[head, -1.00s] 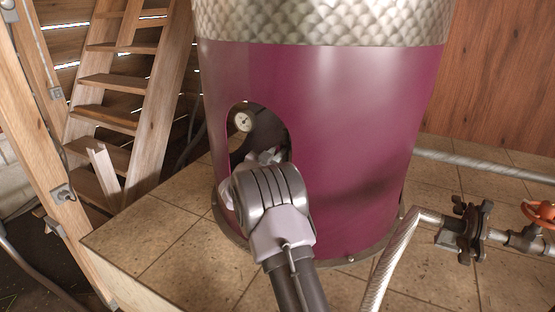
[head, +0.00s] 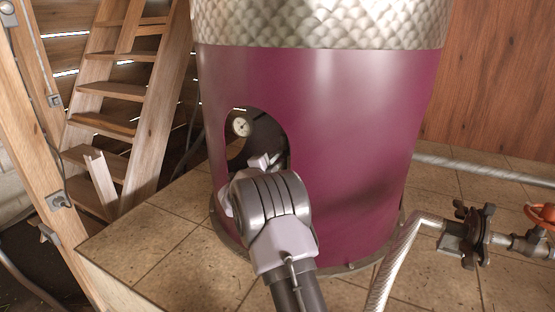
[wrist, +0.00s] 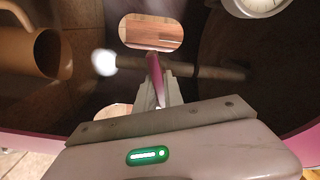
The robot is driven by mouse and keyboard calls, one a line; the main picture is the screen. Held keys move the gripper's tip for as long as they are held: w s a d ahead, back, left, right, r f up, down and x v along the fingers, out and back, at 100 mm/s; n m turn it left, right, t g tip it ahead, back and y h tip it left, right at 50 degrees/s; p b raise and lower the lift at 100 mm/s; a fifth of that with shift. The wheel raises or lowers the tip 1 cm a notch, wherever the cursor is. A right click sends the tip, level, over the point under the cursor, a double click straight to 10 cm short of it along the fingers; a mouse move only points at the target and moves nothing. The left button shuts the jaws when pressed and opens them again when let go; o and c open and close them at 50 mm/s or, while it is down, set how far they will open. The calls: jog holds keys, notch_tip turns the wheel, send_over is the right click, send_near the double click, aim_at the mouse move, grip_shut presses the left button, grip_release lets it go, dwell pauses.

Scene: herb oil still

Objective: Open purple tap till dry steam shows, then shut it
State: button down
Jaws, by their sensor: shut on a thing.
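The purple tap's lever (wrist: 154,76) stands upright in the wrist view, in front of a dark horizontal pipe (wrist: 215,72). My gripper (wrist: 163,92) is shut on the lever. In the head view my gripper (head: 262,163) reaches into the oval opening of the purple vessel, and my wrist hides the tap. A soft white puff (wrist: 103,62) shows at the pipe's left end. It looks like steam, but I cannot tell whether it is wet or dry.
A tan mug (wrist: 35,45) is left of the pipe. A gauge (head: 241,127) sits inside the opening of the purple vessel (head: 350,140), close above my gripper. A pipe with a black valve (head: 470,235) lies at the right. A wooden ladder (head: 120,95) stands at the left.

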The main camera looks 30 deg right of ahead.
jog(key=shift+f+m, duration=0.2)
jog(key=shift+m, duration=2)
jog(key=c, duration=1.5)
grip_release()
jog(key=shift+o, duration=0.2)
jog(key=shift+s+a, duration=0.1)
jog(key=p+v, duration=0.3)
jog(key=v, duration=1.4)
jog(key=shift+s, duration=0.15)
